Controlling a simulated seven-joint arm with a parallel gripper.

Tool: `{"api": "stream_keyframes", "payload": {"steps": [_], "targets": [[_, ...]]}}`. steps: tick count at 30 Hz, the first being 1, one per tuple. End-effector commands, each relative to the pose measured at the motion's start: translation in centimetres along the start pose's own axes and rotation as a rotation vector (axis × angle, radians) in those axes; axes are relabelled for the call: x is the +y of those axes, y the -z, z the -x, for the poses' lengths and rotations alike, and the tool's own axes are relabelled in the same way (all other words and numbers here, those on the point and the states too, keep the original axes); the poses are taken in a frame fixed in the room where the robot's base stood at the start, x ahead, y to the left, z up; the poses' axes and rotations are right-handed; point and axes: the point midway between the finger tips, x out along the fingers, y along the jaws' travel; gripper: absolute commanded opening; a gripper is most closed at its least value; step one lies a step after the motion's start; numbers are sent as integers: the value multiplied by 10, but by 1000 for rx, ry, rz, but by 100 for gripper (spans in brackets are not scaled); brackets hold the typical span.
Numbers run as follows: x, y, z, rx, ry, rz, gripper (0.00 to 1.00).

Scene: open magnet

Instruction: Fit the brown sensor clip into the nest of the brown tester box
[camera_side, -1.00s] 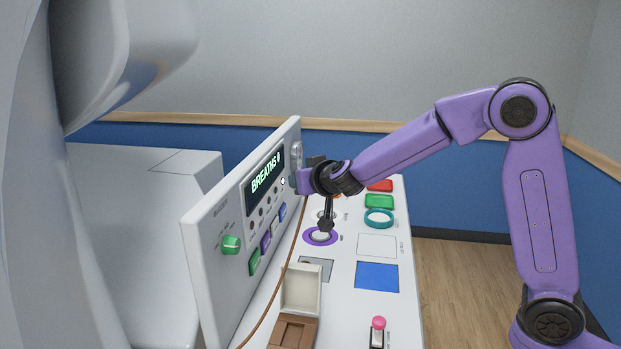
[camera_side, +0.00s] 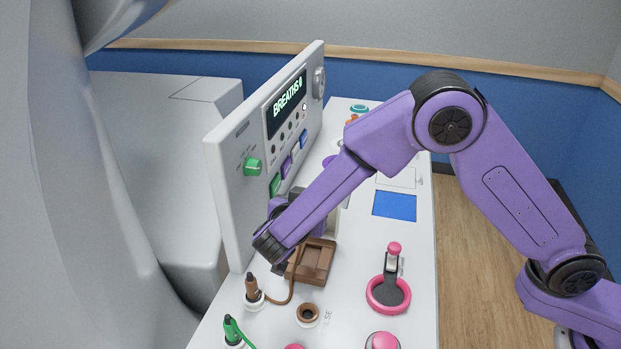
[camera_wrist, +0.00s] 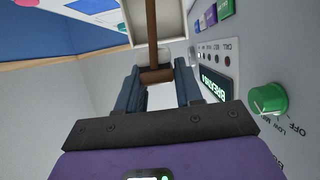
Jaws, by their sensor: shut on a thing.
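The brown tester box (camera_side: 322,256) stands on the white console top in the side view, with a recess in its top. My gripper (camera_side: 280,267) is beside its left edge, low and close to it; my wrist and the purple arm cover part of the box. In the wrist view my gripper (camera_wrist: 157,85) is shut on the brown sensor clip (camera_wrist: 156,76), which sits between the blue-grey fingers. The clip is hidden behind my gripper in the side view. A brown cable (camera_side: 291,290) runs from near my gripper to a brown plug (camera_side: 251,288).
The upright white panel (camera_side: 232,190) with its green knob (camera_side: 252,166) stands just left of my gripper. An open white bin (camera_wrist: 178,22) is by the box. A green plug (camera_side: 231,328), a brown ring socket (camera_side: 308,314) and a pink-ringed holder (camera_side: 388,294) are in front.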

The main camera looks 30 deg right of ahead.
Motion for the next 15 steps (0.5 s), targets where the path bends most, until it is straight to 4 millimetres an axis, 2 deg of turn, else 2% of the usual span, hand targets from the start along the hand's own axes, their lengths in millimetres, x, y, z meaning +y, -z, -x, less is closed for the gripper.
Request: {"api": "stream_keyframes", "payload": {"steps": [3, 15], "targets": [[0, -11, -5, 1, 0, 1, 6], [0, -33, -15, 0, 0, 3, 6]]}}
